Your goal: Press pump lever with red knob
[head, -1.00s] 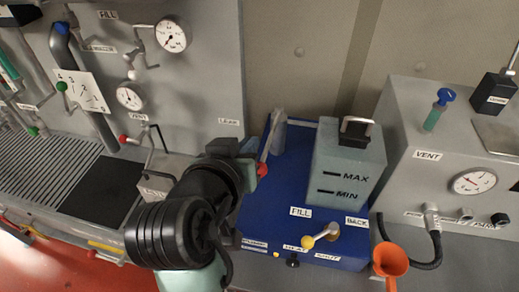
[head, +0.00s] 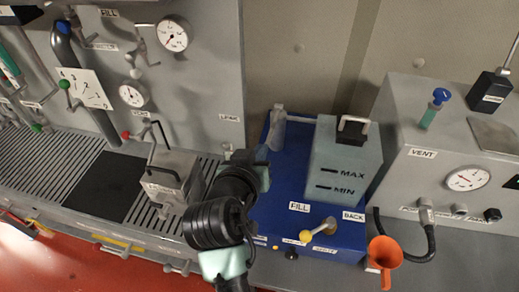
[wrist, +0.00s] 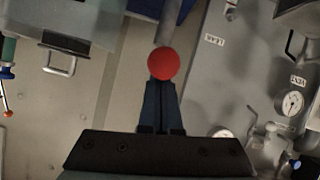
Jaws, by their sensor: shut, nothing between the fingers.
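The red knob (wrist: 164,64) is round and sits at the end of a grey pump lever (wrist: 168,27) in the wrist view. My gripper (wrist: 162,84) is shut and empty, its fingertips right at the knob's near side; I cannot tell whether they touch it. In the head view my gripper (head: 262,160) is over the left back part of the blue pump unit (head: 262,222), near its grey upright post (head: 278,125). The knob is hidden behind my gripper there.
A grey-green tank (head: 340,185) marked MAX and MIN stands on the blue unit, right of my gripper. A yellow-knobbed lever (head: 318,230) and an orange funnel (head: 385,254) are in front. A grey box with a handle (head: 175,172) stands on the left grating.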

